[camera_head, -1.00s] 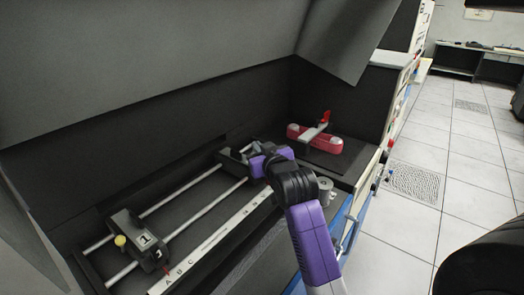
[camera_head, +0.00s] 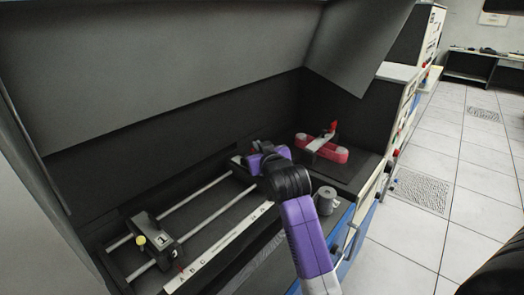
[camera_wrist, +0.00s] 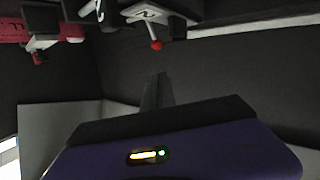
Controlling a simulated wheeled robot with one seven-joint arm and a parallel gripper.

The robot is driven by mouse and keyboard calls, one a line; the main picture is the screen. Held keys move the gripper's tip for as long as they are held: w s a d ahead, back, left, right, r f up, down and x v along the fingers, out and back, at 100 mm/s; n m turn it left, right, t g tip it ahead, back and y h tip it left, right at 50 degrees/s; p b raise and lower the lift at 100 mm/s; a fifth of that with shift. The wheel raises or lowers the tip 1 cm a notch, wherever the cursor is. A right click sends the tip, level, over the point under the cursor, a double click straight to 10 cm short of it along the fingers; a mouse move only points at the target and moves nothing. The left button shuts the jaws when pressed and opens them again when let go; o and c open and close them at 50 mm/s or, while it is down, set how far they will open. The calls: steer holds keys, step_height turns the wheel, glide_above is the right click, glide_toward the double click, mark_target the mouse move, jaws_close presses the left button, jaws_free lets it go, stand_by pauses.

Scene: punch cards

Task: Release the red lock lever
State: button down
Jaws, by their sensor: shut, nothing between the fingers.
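The red lock lever (camera_head: 332,128) stands up on a grey bracket across a pinkish-red bar (camera_head: 336,154), at the back right of the machine bed in the head view. My gripper's fingers (camera_wrist: 158,92) are closed together and empty in the wrist view, apart from the red-tipped part. In the head view my purple wrist is left of and in front of the lever, and hides the fingertips.
A black numbered carriage (camera_head: 150,240) sits on two rails at the left. A lettered white strip (camera_head: 215,250) runs along the front. A grey cylinder (camera_head: 326,200) stands to the right of my arm. A dark sloping cover (camera_head: 170,70) hangs above the bed.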

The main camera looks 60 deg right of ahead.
steer(key=s+a+r+b, duration=0.2)
steer(key=a+r, duration=0.4)
steer(key=r, duration=0.2)
steer(key=shift+a, duration=0.15)
steer(key=shift+s, duration=0.1)
